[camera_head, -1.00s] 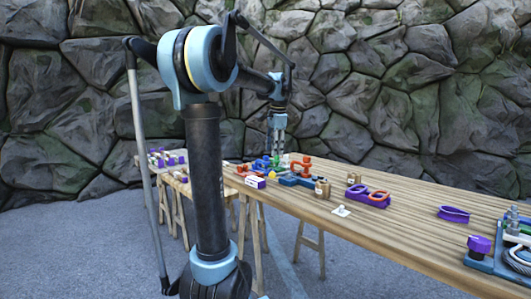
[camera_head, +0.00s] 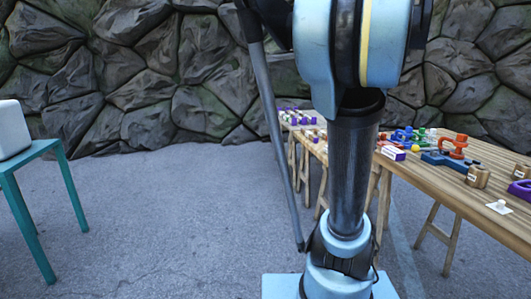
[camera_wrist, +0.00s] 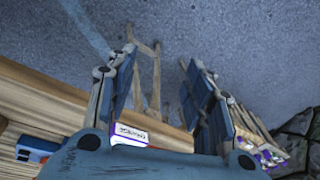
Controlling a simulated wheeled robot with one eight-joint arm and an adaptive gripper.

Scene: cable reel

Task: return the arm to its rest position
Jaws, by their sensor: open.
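My gripper (camera_wrist: 158,58) shows in the wrist view with its two blue and grey fingers spread wide apart and nothing between them. Past the fingers are grey ground and the wooden legs of a table. In the head view my arm stands upright in front of the camera, and its upper links run out of the top of the picture. The gripper is outside the head view.
The long wooden table (camera_head: 470,200) at right bears a white and purple box (camera_head: 393,153), an orange clamp-like thing (camera_head: 455,146) and small jars (camera_head: 477,176). A teal stool (camera_head: 35,150) with a white block (camera_head: 13,128) stands at left. Open ground lies between.

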